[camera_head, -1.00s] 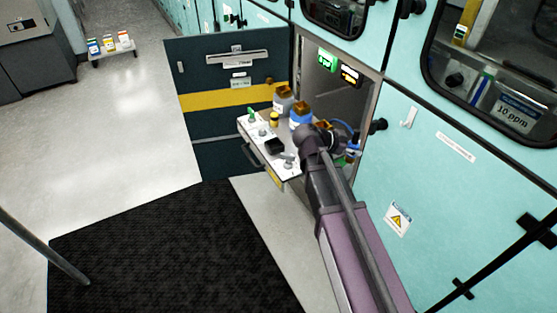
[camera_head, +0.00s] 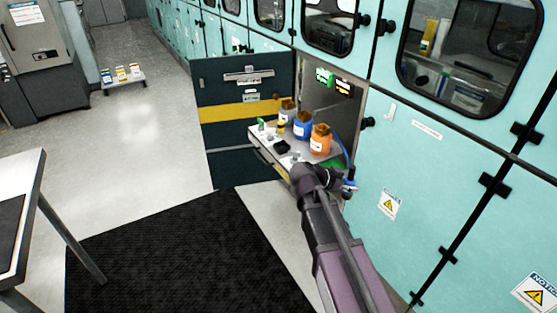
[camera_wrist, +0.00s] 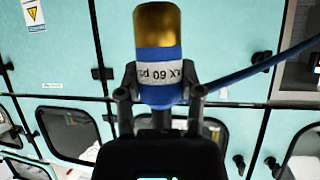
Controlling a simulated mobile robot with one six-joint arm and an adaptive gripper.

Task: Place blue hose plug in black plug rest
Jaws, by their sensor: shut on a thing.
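The blue hose plug (camera_wrist: 158,55) has a brass end and a pale printed label. My gripper (camera_wrist: 160,98) is shut on its blue body, one finger on each side, in the wrist view. A blue hose (camera_wrist: 265,68) runs from it to the right. In the head view my gripper (camera_head: 345,184) is to the right of and below the pulled-out shelf, partly hidden by my arm. The black plug rest (camera_head: 281,147) seems to be the small dark block on the shelf, left of my gripper. The plug is apart from it.
The white shelf (camera_head: 262,142) sticks out of the open cabinet. Bottles with blue (camera_head: 302,126) and orange (camera_head: 320,139) bodies stand on it, with small fittings near its front. The open dark door (camera_head: 230,145) is behind. A table (camera_head: 30,185) stands at far left.

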